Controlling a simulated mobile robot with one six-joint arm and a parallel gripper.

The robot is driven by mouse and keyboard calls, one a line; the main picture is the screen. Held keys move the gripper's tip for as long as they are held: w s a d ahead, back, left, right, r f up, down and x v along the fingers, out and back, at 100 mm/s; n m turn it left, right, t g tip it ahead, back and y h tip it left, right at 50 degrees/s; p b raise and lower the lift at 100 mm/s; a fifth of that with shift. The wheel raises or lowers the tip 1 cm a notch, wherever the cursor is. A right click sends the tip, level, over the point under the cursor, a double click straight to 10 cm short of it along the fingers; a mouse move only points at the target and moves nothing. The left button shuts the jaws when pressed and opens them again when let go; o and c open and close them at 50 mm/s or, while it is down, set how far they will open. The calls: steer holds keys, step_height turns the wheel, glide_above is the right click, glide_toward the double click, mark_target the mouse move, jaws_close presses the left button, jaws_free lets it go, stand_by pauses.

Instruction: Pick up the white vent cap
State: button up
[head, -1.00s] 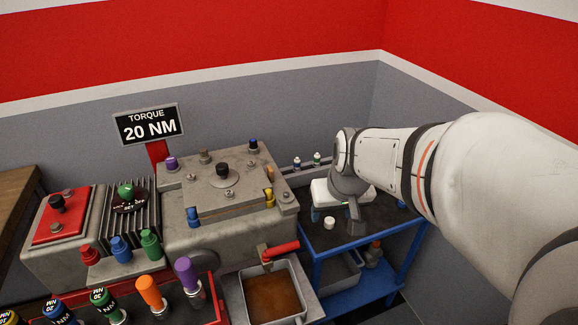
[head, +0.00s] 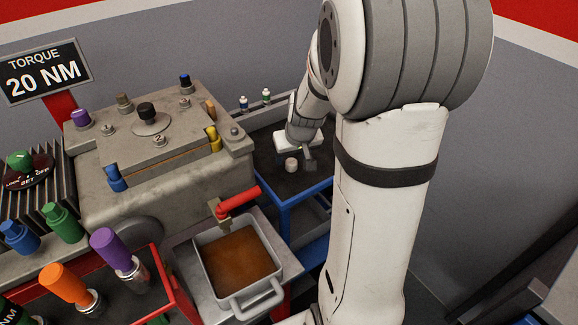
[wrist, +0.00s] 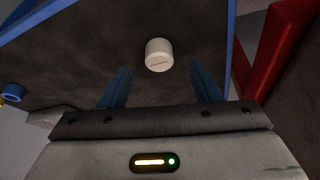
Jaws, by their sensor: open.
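The white vent cap (head: 291,165) stands on the dark top of the blue-framed cart (head: 262,152). In the wrist view the cap (wrist: 159,55) is a short off-white cylinder with a slot line, on a bare dark surface. My gripper (wrist: 160,85) is open, its two blue fingers spread apart. The cap lies just beyond the fingertips and roughly centred between them, with nothing held. In the head view my gripper (head: 308,160) is small beside the cap, and its fingers are hard to make out.
Two small bottles (head: 255,101) stand at the back. A red-handled tap (head: 238,200) and a grey pan of brown liquid (head: 275,262) are left of the cart. The red part (wrist: 280,50) is at right in the wrist view.

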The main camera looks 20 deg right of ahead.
steer(key=x, duration=0.2)
steer(key=shift+w+f, duration=0.1)
steer(key=shift+f, duration=0.25)
steer(key=shift+c, duration=0.5)
steer(key=c, duration=0.9)
